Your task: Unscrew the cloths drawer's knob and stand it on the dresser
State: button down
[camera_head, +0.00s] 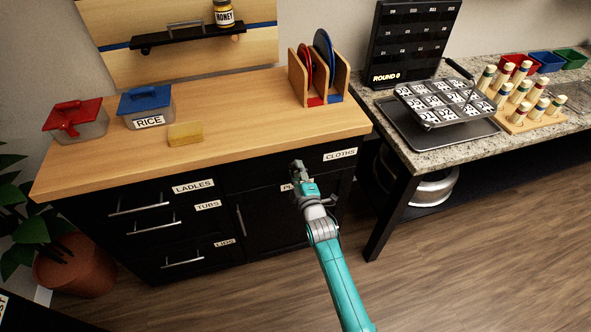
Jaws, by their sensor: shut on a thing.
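The cloths drawer (252,178) is a black drawer at the upper right of the dresser's front, with a white CLOTHS label. It looks shut. My gripper (297,167) is at this drawer's front, left of the label, below the top's front edge. It is shut on the knob, which its fingers hide; I cannot tell how far the knob is unscrewed. The dresser (235,108) has a light wooden top, with bare room above the drawer.
A yellow sponge (185,134), a blue-lidded RICE box (148,108), a red-lidded box (77,121) and a wooden plate rack (318,75) stand on the dresser. To the right, a granite table (420,145) holds a tray (398,119) and pegs.

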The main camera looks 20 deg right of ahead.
dwell(0.3)
jog(key=n, duration=0.4)
jog(key=shift+n, duration=0.4)
jog(key=n, duration=0.4)
jog(key=shift+n, duration=0.3)
jog(key=c, duration=0.7)
grip_release()
